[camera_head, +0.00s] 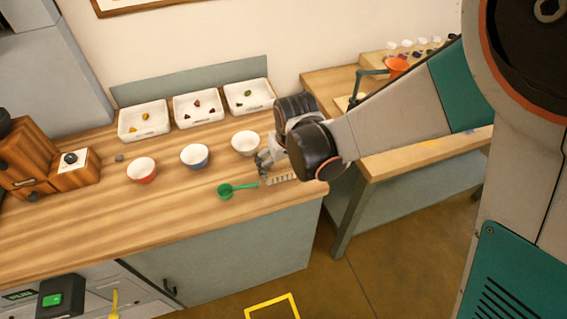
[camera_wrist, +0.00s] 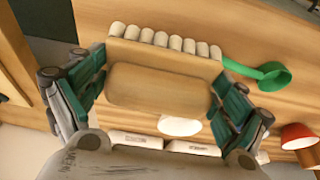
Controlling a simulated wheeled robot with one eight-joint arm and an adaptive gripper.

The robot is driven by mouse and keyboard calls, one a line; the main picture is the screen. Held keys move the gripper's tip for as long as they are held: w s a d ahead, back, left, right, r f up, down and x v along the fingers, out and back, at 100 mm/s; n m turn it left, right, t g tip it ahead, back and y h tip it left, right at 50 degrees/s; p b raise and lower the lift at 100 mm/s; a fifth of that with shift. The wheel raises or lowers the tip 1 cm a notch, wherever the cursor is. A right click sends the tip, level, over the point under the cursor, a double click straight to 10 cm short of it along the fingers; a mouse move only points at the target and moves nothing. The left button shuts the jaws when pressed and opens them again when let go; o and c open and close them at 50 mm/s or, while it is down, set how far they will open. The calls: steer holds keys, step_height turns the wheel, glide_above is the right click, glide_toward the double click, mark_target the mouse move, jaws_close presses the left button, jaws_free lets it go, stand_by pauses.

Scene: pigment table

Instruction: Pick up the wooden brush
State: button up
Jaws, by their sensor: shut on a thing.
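The wooden brush (camera_wrist: 160,88) has a pale wood block and a row of several thick white bristle tufts along one edge. In the wrist view it lies between the teal-padded fingers of my gripper (camera_wrist: 158,84), which are shut on its two ends. In the head view my gripper (camera_head: 265,166) is low over the right end of the wooden counter and hides most of the brush. Only the brush's pale tufts (camera_head: 283,179) show there. I cannot tell whether the brush touches the counter.
A green scoop (camera_head: 228,190) lies close left of the brush on the counter (camera_head: 80,225). The counter's front left is clear.

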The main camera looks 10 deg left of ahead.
step_height(320, 180, up, 16)
steer(key=p, duration=0.9)
steer(key=shift+p, duration=0.4)
steer(key=o, duration=0.5)
steer(key=shift+c, duration=1.2)
steer(key=shift+f, duration=0.1)
